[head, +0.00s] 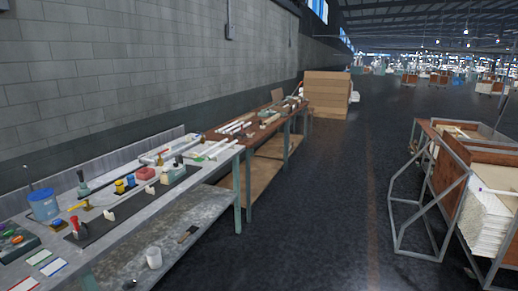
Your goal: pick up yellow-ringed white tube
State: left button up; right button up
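Several white tubes (235,127) lie on the brown-topped bench in the middle distance. More pale tubes (214,149) lie at the far end of the grey table, some with green beside them. A white tube with a purple mark (496,191) lies on the cart at the right. Another white rod (455,131) lies farther back on that cart. All are too small to tell whether any has a yellow ring. Neither of my grippers is in view.
A grey metal table (140,221) along the wall at left holds a blue bucket (43,205), yellow and blue containers and tools. A brown bench (278,128) stands beyond it. A metal-framed cart (447,190) stands at right. The dark floor (320,210) between is clear.

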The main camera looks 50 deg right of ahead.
aim_at(219, 144)
jog(key=i+l+z, duration=0.25)
jog(key=z, duration=0.15)
jog(key=i+l+z, duration=0.25)
jog(key=z, duration=0.15)
jog(key=i+l+z, duration=0.1)
jog(key=i+z, duration=0.25)
jog(key=i+j+z, duration=0.1)
jog(key=i+z, duration=0.2)
jog(key=i, duration=1.65)
jog(key=i+l+z, duration=0.1)
jog(key=i+l, duration=0.15)
jog(key=i, duration=0.15)
jog(key=i+l, duration=0.2)
jog(key=i, duration=0.2)
jog(key=i+l+z, duration=0.15)
jog(key=i, duration=0.25)
